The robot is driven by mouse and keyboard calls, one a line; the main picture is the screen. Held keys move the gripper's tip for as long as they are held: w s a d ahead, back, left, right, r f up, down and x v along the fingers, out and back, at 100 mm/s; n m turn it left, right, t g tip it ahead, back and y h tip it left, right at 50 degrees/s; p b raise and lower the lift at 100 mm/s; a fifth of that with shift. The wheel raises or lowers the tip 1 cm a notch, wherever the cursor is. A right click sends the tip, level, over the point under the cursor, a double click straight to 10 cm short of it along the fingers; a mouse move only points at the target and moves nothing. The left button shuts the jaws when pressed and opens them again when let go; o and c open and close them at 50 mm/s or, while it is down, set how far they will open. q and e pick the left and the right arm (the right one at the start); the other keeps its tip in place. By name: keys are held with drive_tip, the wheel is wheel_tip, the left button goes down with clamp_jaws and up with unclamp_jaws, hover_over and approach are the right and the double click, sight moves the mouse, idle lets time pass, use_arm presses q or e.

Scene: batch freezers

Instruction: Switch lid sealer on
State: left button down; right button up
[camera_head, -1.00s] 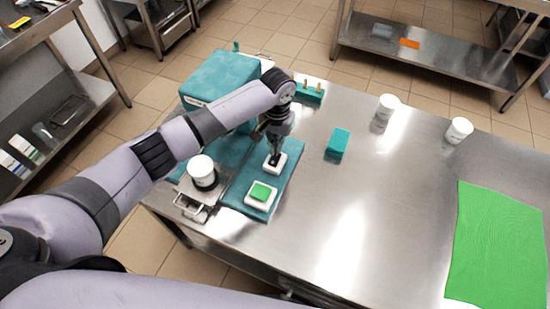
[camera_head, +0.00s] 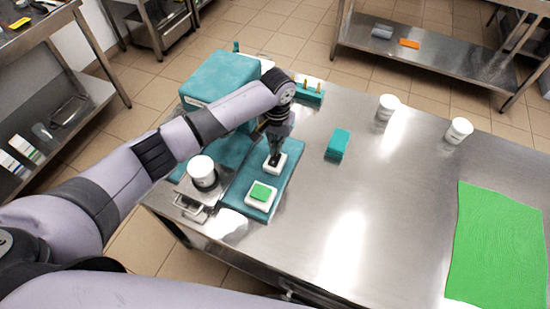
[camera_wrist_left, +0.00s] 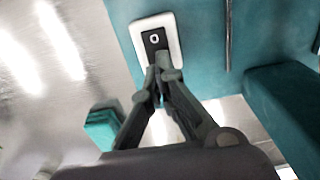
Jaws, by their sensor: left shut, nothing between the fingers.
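The teal lid sealer (camera_head: 218,80) stands on the left of the steel table, with a teal control plate (camera_head: 237,187) in front. The plate bears a black switch in a white frame (camera_head: 281,168) and a green button in a white frame (camera_head: 261,195). In the left wrist view the black switch (camera_wrist_left: 154,40) shows an "O" mark at its far end. My left gripper (camera_head: 274,158) is shut and empty, pointing down at the black switch. Its fingertips (camera_wrist_left: 164,73) cover the switch's near end; I cannot tell whether they press it. My right gripper is out of view.
A white tub (camera_head: 201,171) sits on the sealer's metal holder. A teal block (camera_head: 338,144), two white tubs (camera_head: 388,106) (camera_head: 459,131) and a green mat (camera_head: 497,245) lie to the right. The table's middle is clear.

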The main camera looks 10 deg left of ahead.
sight(277, 155)
use_arm(q)
drive_tip(key=shift+s+f+b, duration=0.15)
drive_tip(key=shift+f+b, duration=0.4)
drive_tip(key=shift+f, duration=0.75)
idle(0.4)
wheel_tip(277, 155, up, 2)
drive_tip(key=shift+p, duration=1.25)
wheel_tip(277, 155, up, 5)
drive_tip(key=p, duration=0.5)
drive_tip(key=shift+r+p, duration=0.1)
drive_tip(key=shift+p, duration=0.3)
